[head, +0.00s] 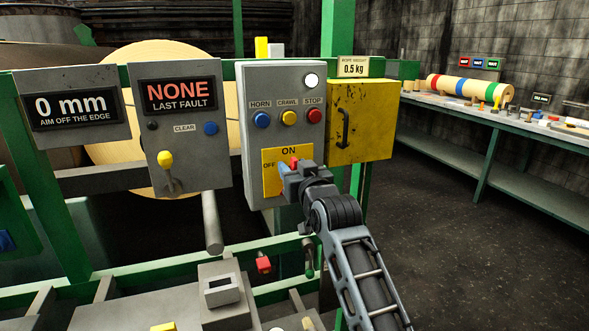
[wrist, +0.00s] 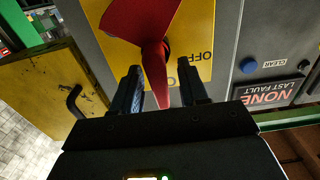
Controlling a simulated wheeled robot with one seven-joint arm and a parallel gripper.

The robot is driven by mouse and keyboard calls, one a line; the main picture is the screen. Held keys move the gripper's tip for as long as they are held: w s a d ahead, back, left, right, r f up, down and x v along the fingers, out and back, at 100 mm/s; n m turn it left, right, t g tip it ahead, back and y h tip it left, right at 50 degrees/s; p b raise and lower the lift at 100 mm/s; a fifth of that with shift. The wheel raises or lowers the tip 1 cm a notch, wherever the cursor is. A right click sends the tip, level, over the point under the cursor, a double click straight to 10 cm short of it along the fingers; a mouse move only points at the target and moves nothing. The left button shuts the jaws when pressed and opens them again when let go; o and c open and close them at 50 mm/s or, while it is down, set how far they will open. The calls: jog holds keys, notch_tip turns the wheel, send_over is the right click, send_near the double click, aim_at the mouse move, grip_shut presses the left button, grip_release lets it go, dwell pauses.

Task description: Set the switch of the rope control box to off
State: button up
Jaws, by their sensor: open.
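The rope control box (head: 262,85) is a grey upright panel in the middle of the head view. Its lower part bears a yellow plate (head: 272,187) marked ON at the top and OFF at the left. The red switch handle (head: 294,161) shows only partly beside my gripper (head: 284,168). In the wrist view, which is turned over, the red handle (wrist: 154,62) reaches down between the two fingers of my open gripper (wrist: 161,70). OFF shows just beyond the right finger. I cannot tell whether the fingers touch the handle, or its exact setting.
Above the plate are a blue HORN button (head: 262,120), a yellow CRAWL button (head: 288,117) and a red STOP button (head: 314,116). A yellow cabinet (head: 365,120) stands close on the right. A fault panel (head: 190,170) with a yellow-knobbed lever is on the left. Open floor (head: 450,250) lies right.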

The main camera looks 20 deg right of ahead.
grip_shut()
dwell(0.5)
jog(key=n, duration=0.3)
jog(key=shift+a+f+n+b, duration=0.1)
jog(key=shift+a+n+b, duration=0.3)
jog(key=shift+a+f+n+p, duration=0.3)
jog(key=shift+f+n+p, duration=0.1)
jog(key=shift+n, duration=1.95)
jog(key=shift+a+f+n+p, duration=0.25)
jog(key=shift+f+n+p, duration=0.15)
jog(key=shift+n, duration=2)
jog(key=shift+a+f+n+p, duration=0.3)
jog(key=shift+f+n+p, duration=0.1)
jog(key=shift+n, duration=1.95)
